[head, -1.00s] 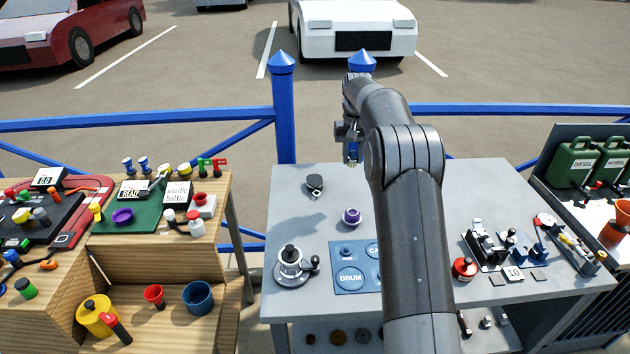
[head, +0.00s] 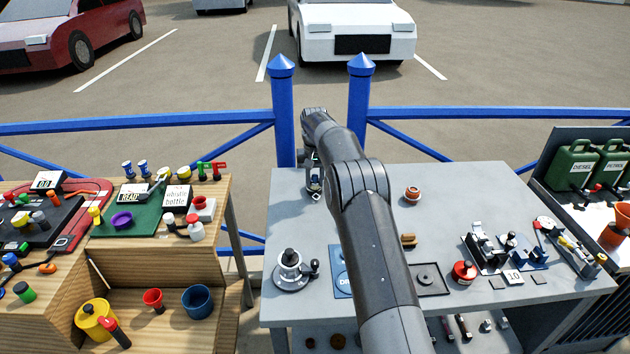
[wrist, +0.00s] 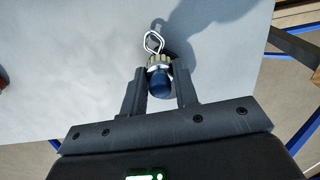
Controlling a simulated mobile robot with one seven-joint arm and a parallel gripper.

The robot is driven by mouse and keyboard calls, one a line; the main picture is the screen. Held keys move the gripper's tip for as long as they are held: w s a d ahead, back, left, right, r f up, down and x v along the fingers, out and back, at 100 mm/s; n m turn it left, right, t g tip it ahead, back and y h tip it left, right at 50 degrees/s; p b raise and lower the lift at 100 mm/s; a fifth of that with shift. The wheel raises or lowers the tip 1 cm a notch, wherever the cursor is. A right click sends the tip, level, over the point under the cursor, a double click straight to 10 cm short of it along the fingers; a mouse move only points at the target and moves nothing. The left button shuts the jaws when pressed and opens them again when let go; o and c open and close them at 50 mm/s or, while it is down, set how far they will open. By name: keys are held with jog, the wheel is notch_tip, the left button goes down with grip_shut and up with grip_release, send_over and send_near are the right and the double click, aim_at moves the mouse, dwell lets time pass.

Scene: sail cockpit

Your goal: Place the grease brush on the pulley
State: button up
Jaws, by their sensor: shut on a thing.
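My gripper (wrist: 160,90) is shut on the grease brush (wrist: 160,84), seen in the wrist view with its dark blue handle end towards the camera and a pale, brassy band beyond it. The pulley (wrist: 182,50) is a dark shape on the grey table, mostly hidden behind the brush. A bright metal loop (wrist: 153,42) shows just beyond the brush, apparently part of the pulley. In the head view my gripper (head: 314,184) is over the pulley's spot at the table's far left, and my arm hides most of it. I cannot tell whether brush and pulley touch.
On the grey table (head: 470,195) a winch (head: 289,268) stands front left, beside a blue board (head: 341,283) partly behind my arm. A copper-coloured pot (head: 412,194), a red can (head: 464,272) and a dark tray (head: 430,280) are to the right.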

jog(key=shift+f, duration=0.3)
jog(key=o, duration=1)
jog(key=shift+f, duration=0.15)
jog(key=shift+c, duration=0.2)
